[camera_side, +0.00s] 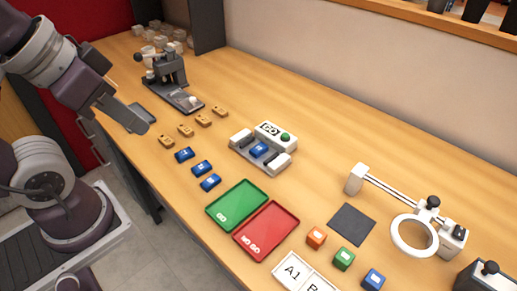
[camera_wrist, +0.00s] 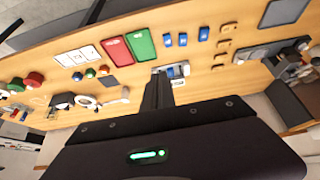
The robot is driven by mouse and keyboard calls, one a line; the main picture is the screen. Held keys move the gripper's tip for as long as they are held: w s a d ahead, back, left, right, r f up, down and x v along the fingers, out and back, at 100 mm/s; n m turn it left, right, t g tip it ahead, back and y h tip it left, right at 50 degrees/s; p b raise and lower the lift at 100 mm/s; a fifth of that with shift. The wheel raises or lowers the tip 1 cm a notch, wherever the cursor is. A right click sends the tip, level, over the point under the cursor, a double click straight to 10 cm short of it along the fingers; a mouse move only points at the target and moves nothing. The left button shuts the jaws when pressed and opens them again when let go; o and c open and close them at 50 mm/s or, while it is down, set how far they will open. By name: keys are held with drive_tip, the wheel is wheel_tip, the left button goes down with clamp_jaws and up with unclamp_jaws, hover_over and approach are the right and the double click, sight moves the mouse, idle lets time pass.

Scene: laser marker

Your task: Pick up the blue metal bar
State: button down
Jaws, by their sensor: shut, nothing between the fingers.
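Three blue metal bars lie loose on the wooden table: one (camera_side: 185,154), a second (camera_side: 201,167) and a third (camera_side: 210,182), in a slanting row. They also show in the wrist view, one of them near the top (camera_wrist: 183,39). Another blue bar (camera_side: 259,150) sits in the grey and white fixture (camera_side: 240,138), partly behind my finger in the wrist view. My gripper (camera_wrist: 158,78) is shut and empty. In the side view my gripper (camera_side: 136,121) is above the table's front edge, left of the loose bars and apart from them.
Several brass-coloured pieces (camera_side: 186,130) lie behind the loose bars, near a lever press (camera_side: 170,75). A green tray (camera_side: 236,205) and a red tray (camera_side: 266,231) lie in front. Coloured cubes (camera_side: 316,237) and a ring magnifier (camera_side: 412,238) stand to the right.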

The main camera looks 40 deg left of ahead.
drive_tip(key=c, duration=2.2)
unclamp_jaws()
drive_tip(key=c, duration=1.1)
unclamp_jaws()
drive_tip(key=n+g+h, duration=0.2)
drive_tip(key=n+g, duration=0.4)
drive_tip(key=n, duration=1.2)
hover_over(259, 148)
drive_tip(key=a, duration=0.2)
wheel_tip(259, 148, down, 19)
drive_tip(key=f, duration=0.2)
drive_tip(key=d+f, duration=0.1)
drive_tip(key=f, duration=0.3)
drive_tip(key=shift+d+f, duration=0.25)
